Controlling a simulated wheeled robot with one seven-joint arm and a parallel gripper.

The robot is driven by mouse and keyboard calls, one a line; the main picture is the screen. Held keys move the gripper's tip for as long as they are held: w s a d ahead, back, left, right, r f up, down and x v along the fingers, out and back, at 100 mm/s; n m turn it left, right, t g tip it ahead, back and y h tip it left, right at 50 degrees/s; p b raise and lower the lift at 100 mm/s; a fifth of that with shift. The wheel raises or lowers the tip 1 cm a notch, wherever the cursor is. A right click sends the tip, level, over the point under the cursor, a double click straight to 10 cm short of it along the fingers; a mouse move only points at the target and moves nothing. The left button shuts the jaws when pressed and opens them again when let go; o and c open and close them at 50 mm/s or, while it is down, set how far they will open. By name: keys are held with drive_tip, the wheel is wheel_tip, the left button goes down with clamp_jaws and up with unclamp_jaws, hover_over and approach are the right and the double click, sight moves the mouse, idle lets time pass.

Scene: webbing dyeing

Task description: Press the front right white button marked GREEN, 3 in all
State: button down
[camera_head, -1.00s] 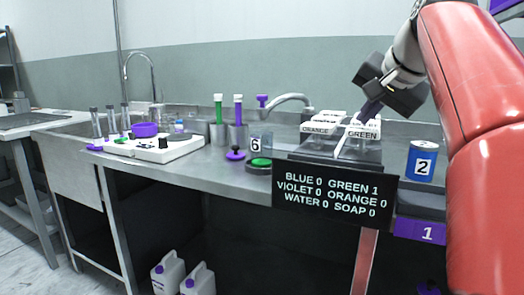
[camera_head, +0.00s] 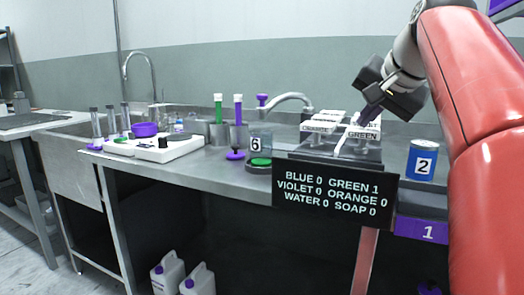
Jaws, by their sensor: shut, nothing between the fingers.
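The white button marked GREEN (camera_head: 363,135) is at the front right of a block of white buttons on the counter. The white button marked ORANGE (camera_head: 318,127) is to its left. My gripper (camera_head: 364,120) is shut and empty, its purple-dark tip pointing down at the GREEN button's upper left part. I cannot tell whether the tip touches it. The black display (camera_head: 335,193) in front reads BLUE 0, GREEN 1, VIOLET 0, ORANGE 0, WATER 0, SOAP 0. The rear buttons are partly hidden by my gripper.
A blue can marked 2 (camera_head: 422,160) stands right of the buttons. A beaker marked 6 (camera_head: 260,143) and a green round button (camera_head: 260,162) are to the left.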

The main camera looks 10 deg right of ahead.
sight(366, 130)
drive_tip(key=shift+f+b, duration=0.3)
drive_tip(key=shift+f, duration=0.05)
idle(0.3)
drive_tip(key=shift+r, duration=0.1)
drive_tip(key=shift+r+p, duration=0.7)
drive_tip(key=shift+p, duration=0.25)
drive_tip(key=shift+r, duration=0.1)
wheel_tip(366, 130, up, 4)
drive_tip(key=p, duration=0.4)
drive_tip(key=shift+r, duration=0.9)
idle(1.4)
